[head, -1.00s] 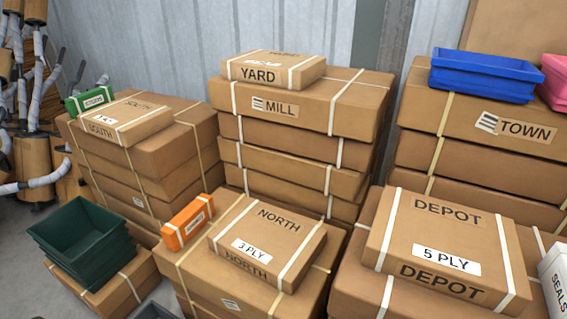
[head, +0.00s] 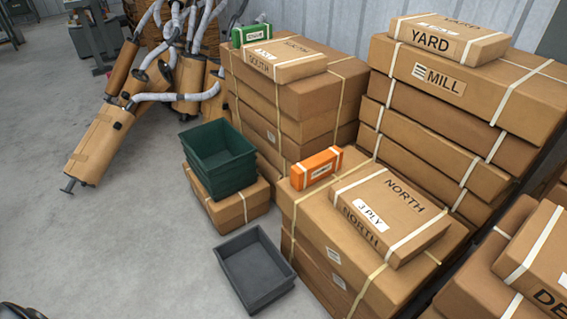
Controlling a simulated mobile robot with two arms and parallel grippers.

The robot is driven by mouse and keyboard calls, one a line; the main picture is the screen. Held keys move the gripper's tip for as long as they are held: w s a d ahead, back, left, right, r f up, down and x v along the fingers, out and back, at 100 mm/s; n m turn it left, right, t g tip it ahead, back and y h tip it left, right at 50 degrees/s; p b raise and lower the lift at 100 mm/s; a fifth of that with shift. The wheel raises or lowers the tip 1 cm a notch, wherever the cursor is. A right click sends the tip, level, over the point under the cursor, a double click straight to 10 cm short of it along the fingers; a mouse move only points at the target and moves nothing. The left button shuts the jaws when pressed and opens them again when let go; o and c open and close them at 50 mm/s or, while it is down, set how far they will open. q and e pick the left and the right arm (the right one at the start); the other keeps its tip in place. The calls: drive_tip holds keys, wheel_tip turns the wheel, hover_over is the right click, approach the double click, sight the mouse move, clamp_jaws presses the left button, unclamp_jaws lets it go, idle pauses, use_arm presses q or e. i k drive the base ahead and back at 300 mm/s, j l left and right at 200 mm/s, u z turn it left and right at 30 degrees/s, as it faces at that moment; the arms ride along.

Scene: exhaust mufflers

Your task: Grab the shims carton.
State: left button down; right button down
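Two small strapped cartons with white labels are in the head view. An orange carton (head: 316,169) sits on the large box at the back left of the NORTH carton (head: 391,215). A green carton (head: 251,34) sits on the stack at the back, beside the SOUTH carton (head: 285,59). The print on both small labels is too small to read surely, so I cannot tell which, if either, is the shims carton. Neither of my grippers is in view.
Green nested bins (head: 217,158) stand on a low box (head: 232,207). A grey open bin (head: 254,269) lies on the floor. Mufflers with wrapped pipes (head: 105,140) lean at the back left. A tall MILL stack (head: 465,95) stands right. The floor at left is clear.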

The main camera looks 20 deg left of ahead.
sight(306, 172)
drive_tip(key=u, duration=0.35)
drive_tip(key=j+z, duration=0.15)
drive_tip(key=z, duration=0.2)
drive_tip(key=j+z, duration=0.15)
drive_tip(key=z, duration=0.15)
drive_tip(key=i+j+z, duration=0.15)
drive_tip(key=j+z, duration=0.2)
drive_tip(key=j, duration=0.7)
drive_tip(key=j+z, duration=0.35)
drive_tip(key=j, duration=0.7)
